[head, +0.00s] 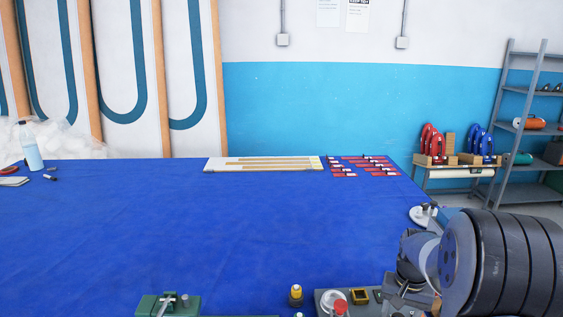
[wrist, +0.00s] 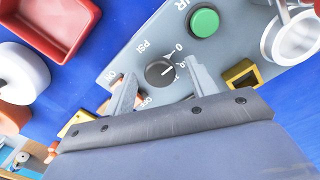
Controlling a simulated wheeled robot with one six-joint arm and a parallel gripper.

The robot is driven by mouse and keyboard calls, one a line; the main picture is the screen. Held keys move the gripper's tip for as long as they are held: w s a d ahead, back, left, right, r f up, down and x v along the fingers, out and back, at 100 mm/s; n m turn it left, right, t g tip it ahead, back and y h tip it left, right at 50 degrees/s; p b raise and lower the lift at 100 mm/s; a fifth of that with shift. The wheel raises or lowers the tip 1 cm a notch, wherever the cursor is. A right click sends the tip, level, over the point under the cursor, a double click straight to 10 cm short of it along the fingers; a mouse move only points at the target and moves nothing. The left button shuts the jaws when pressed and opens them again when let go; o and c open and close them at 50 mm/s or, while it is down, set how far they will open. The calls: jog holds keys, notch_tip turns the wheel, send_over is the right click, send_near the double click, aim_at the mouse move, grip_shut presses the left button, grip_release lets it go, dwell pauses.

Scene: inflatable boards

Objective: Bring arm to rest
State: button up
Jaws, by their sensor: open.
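My gripper (wrist: 161,72) shows in the wrist view with its two grey fingers apart and nothing held between them. The fingers point over a grey control panel (wrist: 232,45) with a black knob (wrist: 160,70) and a green button (wrist: 204,21). I cannot tell how far the fingertips are from the knob. In the head view my arm (head: 425,260) is folded in at the lower right, over the near right part of the blue table (head: 200,225). My fingers are not clearly visible there.
The grey panel (head: 325,299) sits at the table's near edge, beside a yellow-capped bottle (head: 296,296) and a green clamp fixture (head: 168,305). The table's middle is clear. Shelves (head: 528,130) stand at right.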

jog(key=m, duration=0.5)
jog(key=shift+m, duration=2.5)
jog(key=shift+s+a, duration=0.1)
